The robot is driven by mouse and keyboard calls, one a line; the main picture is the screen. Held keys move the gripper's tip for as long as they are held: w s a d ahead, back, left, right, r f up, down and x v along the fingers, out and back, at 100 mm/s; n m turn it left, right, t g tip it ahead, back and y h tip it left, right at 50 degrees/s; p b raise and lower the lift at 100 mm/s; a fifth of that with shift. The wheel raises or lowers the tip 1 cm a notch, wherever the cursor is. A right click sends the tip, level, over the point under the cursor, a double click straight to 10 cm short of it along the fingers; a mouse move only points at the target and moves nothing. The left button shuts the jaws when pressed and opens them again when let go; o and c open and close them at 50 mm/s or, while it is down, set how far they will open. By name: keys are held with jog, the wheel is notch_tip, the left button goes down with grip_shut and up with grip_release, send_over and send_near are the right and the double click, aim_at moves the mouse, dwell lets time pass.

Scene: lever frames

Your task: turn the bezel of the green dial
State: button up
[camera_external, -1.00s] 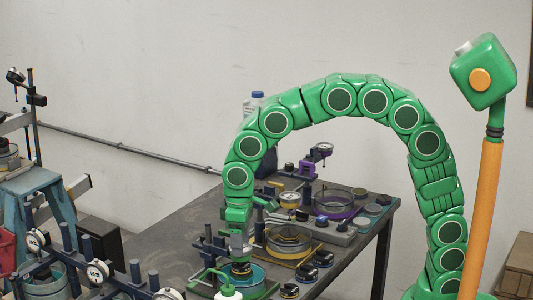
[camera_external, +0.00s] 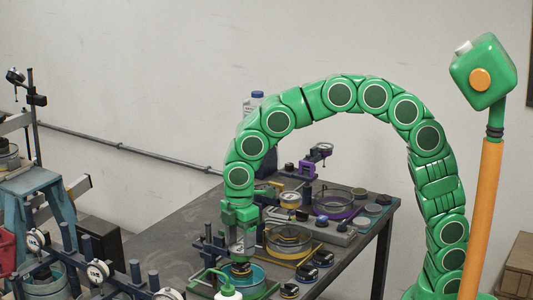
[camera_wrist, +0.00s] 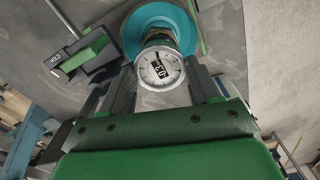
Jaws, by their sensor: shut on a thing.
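The dial (camera_wrist: 161,70) shows in the wrist view with a round white face, dark marks and a narrow rim. It sits over a teal round base (camera_wrist: 133,32). My gripper (camera_wrist: 160,76) has one finger on each side of the dial and is shut on its bezel. In the external view my gripper (camera_external: 240,260) points straight down at the table's near end, above the teal ring (camera_external: 259,281). There the dial is mostly hidden by the fingers, and its green parts cannot be told apart clearly.
A block with a HOLD label and a green bar (camera_wrist: 86,54) lies left of the dial in the wrist view. Yellow (camera_external: 290,240) and purple (camera_external: 336,208) ringed fixtures crowd the table behind.

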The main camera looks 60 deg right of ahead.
aim_at(241, 247)
jog(key=n, duration=0.4)
jog(key=shift+n, duration=1.8)
jog(key=o, duration=0.8)
jog(key=shift+r, duration=3.95)
